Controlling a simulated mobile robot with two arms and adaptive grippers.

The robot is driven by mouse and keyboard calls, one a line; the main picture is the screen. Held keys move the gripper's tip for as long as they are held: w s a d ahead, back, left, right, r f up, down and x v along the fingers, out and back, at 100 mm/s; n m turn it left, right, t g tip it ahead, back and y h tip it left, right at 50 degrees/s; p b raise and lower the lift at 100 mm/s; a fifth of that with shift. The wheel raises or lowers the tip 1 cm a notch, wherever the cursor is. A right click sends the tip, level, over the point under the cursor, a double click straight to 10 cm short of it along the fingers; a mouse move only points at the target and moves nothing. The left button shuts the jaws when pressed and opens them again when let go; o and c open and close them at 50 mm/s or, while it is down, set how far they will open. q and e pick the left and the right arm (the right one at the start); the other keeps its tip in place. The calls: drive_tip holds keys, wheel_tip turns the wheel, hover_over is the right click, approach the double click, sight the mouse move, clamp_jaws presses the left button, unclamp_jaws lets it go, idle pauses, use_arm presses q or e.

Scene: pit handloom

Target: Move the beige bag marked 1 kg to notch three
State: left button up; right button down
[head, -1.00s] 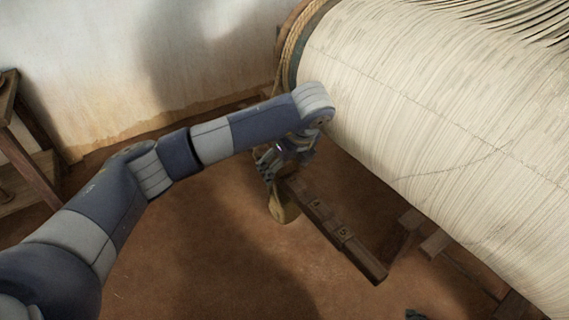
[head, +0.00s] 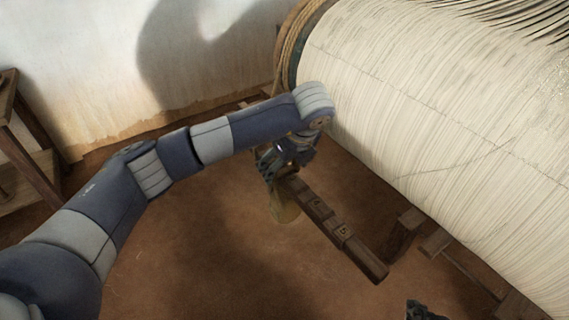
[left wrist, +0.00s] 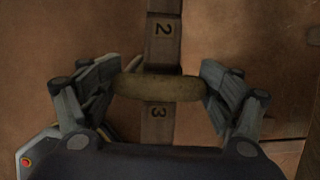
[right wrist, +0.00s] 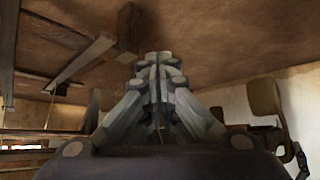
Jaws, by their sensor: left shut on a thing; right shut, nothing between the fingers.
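The beige bag (head: 285,208) hangs below the wooden bar in the head view; its 1 kg mark cannot be read. My left gripper (head: 279,168) is at the bar's far end, above the bag. In the left wrist view my left gripper (left wrist: 160,88) is shut on a tan rounded piece of the bag (left wrist: 160,87), lying across the numbered bar (left wrist: 163,45) between the marks 2 and 3. My right gripper (right wrist: 158,65) is shut and empty in the right wrist view. A dark piece of it (head: 425,311) shows at the head view's bottom edge.
The large warp roll (head: 440,120) lies close to the right of the bar (head: 360,258). A wooden block (head: 404,232) stands near the bar's lower end. A wooden stand (head: 25,150) is at the far left. The earth floor left of the bar is clear.

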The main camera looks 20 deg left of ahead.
drive_tip(key=shift+w+a+r, duration=0.1)
drive_tip(key=shift+w+r, duration=0.2)
drive_tip(key=shift+w, duration=0.05)
drive_tip(key=shift+w+a+r+t, duration=0.15)
drive_tip(key=shift+w+r+t, duration=0.1)
drive_tip(key=shift+t, duration=0.15)
use_arm(q)
drive_tip(key=shift+f, duration=0.1)
use_arm(e)
drive_tip(key=shift+w+a+r, duration=0.1)
drive_tip(key=shift+w+r, duration=0.1)
drive_tip(key=shift+w, duration=0.15)
idle(0.3)
use_arm(q)
drive_tip(key=o, duration=2.1)
use_arm(e)
drive_tip(key=shift+s, duration=0.1)
drive_tip(key=shift+f, duration=0.1)
